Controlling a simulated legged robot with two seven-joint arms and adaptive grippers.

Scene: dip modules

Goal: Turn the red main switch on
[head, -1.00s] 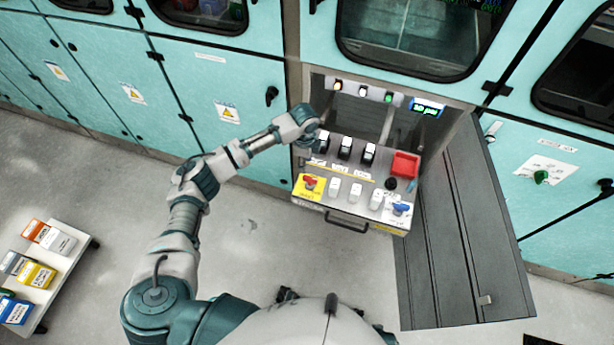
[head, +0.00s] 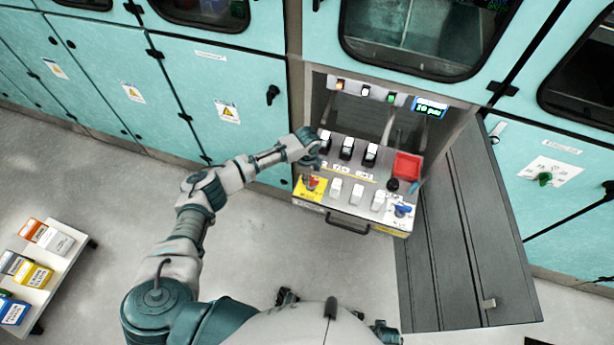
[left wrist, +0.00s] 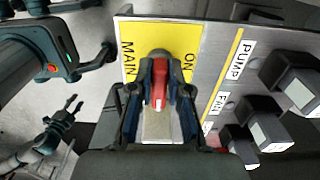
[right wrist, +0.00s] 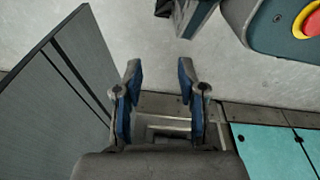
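The red main switch (left wrist: 159,80) sits on a yellow plate (left wrist: 133,62) marked MAIN and ON, at the panel's corner. In the head view the yellow plate (head: 303,193) is at the panel's front left, and the switch is mostly hidden by my gripper. My left gripper (left wrist: 161,72) points down at the switch, with its fingers drawn in close on both sides of the red handle. They appear shut on it. The handle lies lengthwise between the fingers. My right gripper (right wrist: 158,75) is open and empty, above the floor.
A dark open door (head: 470,235) stands to the right. A cart with boxes (head: 33,273) is at the lower left.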

